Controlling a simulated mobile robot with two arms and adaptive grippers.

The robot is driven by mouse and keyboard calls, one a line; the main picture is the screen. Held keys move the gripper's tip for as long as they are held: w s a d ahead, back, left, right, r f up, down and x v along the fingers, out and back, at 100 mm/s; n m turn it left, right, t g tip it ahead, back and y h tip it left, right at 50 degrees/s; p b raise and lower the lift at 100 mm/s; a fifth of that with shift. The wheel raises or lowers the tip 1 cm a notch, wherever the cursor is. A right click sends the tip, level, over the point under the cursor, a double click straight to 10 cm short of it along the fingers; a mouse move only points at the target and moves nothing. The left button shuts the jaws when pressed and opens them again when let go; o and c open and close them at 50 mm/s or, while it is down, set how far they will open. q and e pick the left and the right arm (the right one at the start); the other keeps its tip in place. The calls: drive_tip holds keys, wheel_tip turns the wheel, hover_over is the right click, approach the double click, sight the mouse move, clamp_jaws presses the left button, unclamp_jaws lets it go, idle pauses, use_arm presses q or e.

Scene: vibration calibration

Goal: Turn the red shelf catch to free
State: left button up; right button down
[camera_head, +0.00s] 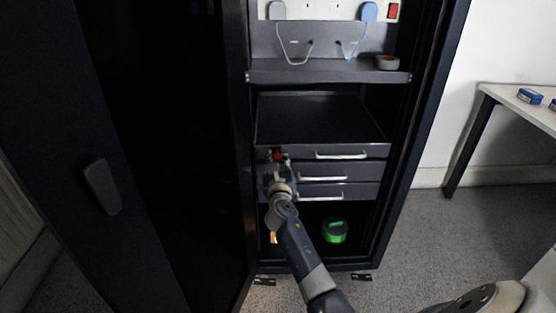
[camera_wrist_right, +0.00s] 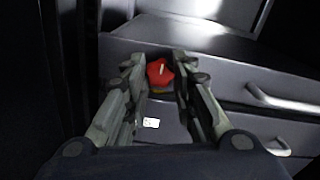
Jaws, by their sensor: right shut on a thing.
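The red shelf catch (camera_head: 278,155) is a small knob at the left end of the top drawer's front in the cabinet. In the right wrist view the red catch (camera_wrist_right: 160,73) is a lobed knob with a pale, nearly upright mark. My right gripper (camera_head: 276,162) reaches it from below in the head view. In the wrist view the fingers of the right gripper (camera_wrist_right: 159,66) stand on both sides of the knob, shut on it. The knob's sides are partly hidden by the fingertips. My left gripper is not in view.
The dark cabinet's door (camera_head: 150,150) stands open on the left. Drawers with pale handles (camera_head: 341,156) lie right of the catch. A shelf (camera_head: 330,75) above holds a grey roll (camera_head: 387,62). A green roll (camera_head: 335,231) sits at the bottom. A table (camera_head: 520,100) stands right.

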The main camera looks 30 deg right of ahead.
drive_tip(key=m, duration=0.5)
drive_tip(key=m+b, duration=0.1)
drive_tip(key=m, duration=0.3)
drive_tip(key=shift+m, duration=0.3)
drive_tip(key=m+b, duration=0.1)
drive_tip(key=m, duration=0.5)
drive_tip(key=shift+m+b, duration=0.3)
drive_tip(key=shift+b, duration=0.05)
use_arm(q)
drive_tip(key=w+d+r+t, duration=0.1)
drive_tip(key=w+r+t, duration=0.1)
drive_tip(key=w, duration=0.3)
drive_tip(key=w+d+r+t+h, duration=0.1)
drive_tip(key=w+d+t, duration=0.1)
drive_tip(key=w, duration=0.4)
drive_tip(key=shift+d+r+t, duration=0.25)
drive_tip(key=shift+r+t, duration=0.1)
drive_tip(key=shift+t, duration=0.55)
use_arm(e)
drive_tip(key=shift+d+m, duration=0.1)
drive_tip(key=shift+m, duration=0.9)
drive_tip(key=c, duration=1.3)
unclamp_jaws()
